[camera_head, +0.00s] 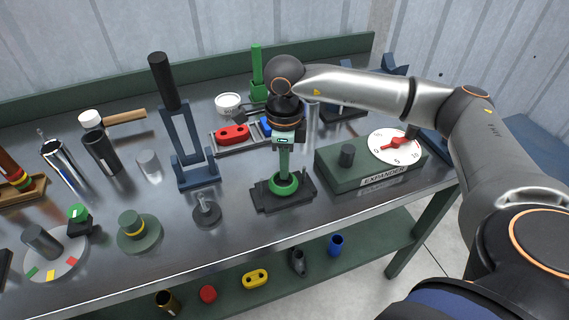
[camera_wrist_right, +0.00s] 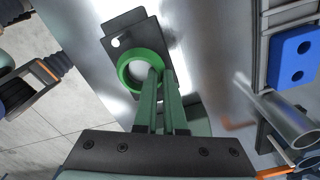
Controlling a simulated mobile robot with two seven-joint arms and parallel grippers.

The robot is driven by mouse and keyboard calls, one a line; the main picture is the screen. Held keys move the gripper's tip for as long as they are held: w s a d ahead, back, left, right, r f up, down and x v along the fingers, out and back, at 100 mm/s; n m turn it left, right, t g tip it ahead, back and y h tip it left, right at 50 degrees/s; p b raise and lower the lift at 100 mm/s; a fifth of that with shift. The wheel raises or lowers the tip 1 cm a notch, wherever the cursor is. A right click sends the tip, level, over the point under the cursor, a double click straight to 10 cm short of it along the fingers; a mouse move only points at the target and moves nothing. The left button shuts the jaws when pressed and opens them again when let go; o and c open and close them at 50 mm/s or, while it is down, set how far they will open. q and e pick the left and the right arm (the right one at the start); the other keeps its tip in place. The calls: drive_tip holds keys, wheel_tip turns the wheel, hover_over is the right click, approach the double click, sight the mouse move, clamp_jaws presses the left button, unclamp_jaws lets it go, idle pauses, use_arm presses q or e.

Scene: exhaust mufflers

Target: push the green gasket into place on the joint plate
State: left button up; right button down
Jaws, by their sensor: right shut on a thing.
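The green gasket (camera_head: 284,193) is a ring at the dark joint plate (camera_head: 304,194) near the bench's front edge. In the right wrist view the gasket (camera_wrist_right: 124,76) overlaps the plate (camera_wrist_right: 121,27), which has a small hole in its exposed end. My right gripper (camera_head: 284,174) points down from above. Its two long fingers (camera_wrist_right: 164,76) are shut on the gasket's near rim. I cannot tell whether the gasket is fully seated or slightly above the plate; the ring hides the surface under it. My left gripper is not in view.
The green expander box (camera_head: 340,176) with a white dial (camera_head: 396,146) stands right of the plate. A dark blue forked stand (camera_head: 196,174) and a small grey pedestal (camera_head: 207,211) stand left. A tray with a red part (camera_head: 232,134) lies behind. The lower shelf holds several loose parts.

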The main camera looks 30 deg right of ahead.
drive_tip(key=shift+f+b, duration=0.4)
drive_tip(key=shift+f, duration=0.15)
drive_tip(key=shift+r, duration=0.1)
